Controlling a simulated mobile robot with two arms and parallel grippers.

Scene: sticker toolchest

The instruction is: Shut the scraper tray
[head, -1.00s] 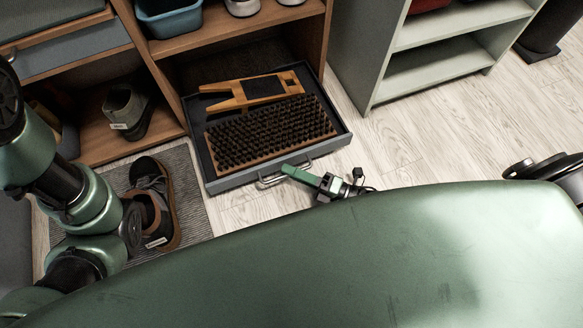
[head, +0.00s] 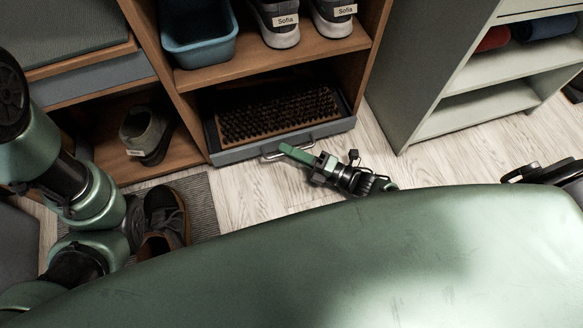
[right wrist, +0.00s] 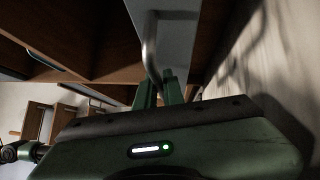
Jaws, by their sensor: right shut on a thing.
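The scraper tray (head: 325,130) is a low grey drawer at the bottom of the wooden shelf unit. It sits mostly inside the bay, with its front part still sticking out. A wooden brush board (head: 280,115) with dark bristles lies in it; the bay hides the tray's rear. A metal bar handle (head: 269,157) is on the tray front and shows in the right wrist view (right wrist: 150,45). My right gripper (head: 287,150) is shut on this handle; its green fingers (right wrist: 161,88) are around the bar. My left arm shows at the left, but its gripper is out of view.
A blue bin (head: 198,40) and sneakers (head: 280,30) labelled Sofia stand on the shelf above. A dark shoe (head: 165,220) lies on a grey mat (head: 200,200). A pale shelf unit (head: 425,90) stands right, with bare floor between.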

